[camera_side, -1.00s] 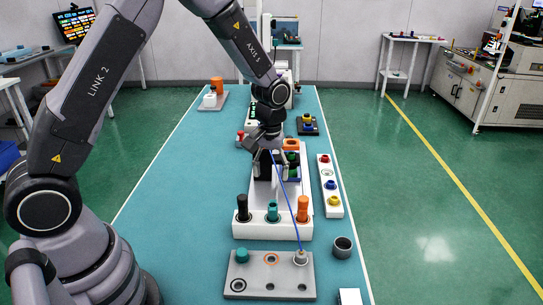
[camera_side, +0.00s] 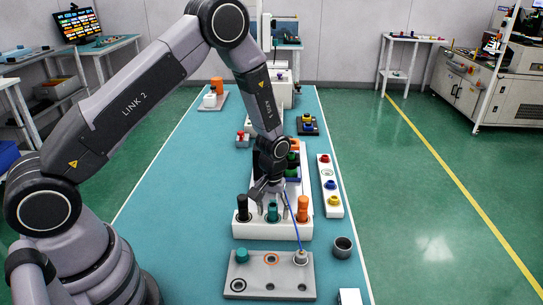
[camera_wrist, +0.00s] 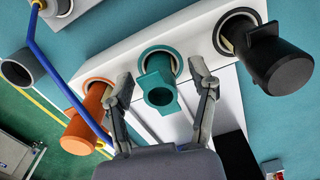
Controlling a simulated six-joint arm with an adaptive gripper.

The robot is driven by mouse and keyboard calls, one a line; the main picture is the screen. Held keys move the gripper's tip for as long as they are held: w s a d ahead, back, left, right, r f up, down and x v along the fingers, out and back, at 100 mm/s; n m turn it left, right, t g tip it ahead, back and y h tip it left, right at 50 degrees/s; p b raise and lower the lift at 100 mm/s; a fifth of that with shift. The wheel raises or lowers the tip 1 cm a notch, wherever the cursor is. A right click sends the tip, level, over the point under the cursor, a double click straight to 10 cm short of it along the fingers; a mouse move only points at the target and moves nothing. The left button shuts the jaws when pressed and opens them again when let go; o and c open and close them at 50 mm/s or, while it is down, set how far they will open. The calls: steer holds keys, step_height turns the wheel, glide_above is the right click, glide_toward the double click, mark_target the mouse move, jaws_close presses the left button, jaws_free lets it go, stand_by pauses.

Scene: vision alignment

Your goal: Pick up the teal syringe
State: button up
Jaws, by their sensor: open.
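The teal syringe (camera_side: 272,214) stands in the middle hole of the front row of a white rack (camera_side: 280,233), between a black syringe (camera_side: 243,210) and an orange syringe (camera_side: 302,210). My gripper (camera_side: 271,199) is open, just above the teal syringe's top in the side view. The fingers of my gripper (camera_wrist: 163,78) lie either side of it in the wrist view; I cannot tell whether they touch it.
The black syringe (camera_wrist: 282,62) and orange syringe (camera_wrist: 85,125) stand close on either side. A blue cable (camera_side: 293,220) runs from a white fitting (camera_side: 300,257) on a grey plate (camera_side: 286,276) up beside my gripper. A dark cup (camera_side: 343,247) stands right of the plate.

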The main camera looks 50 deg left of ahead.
jaws_close()
stand_by(0.3)
steer(key=shift+r, duration=0.1)
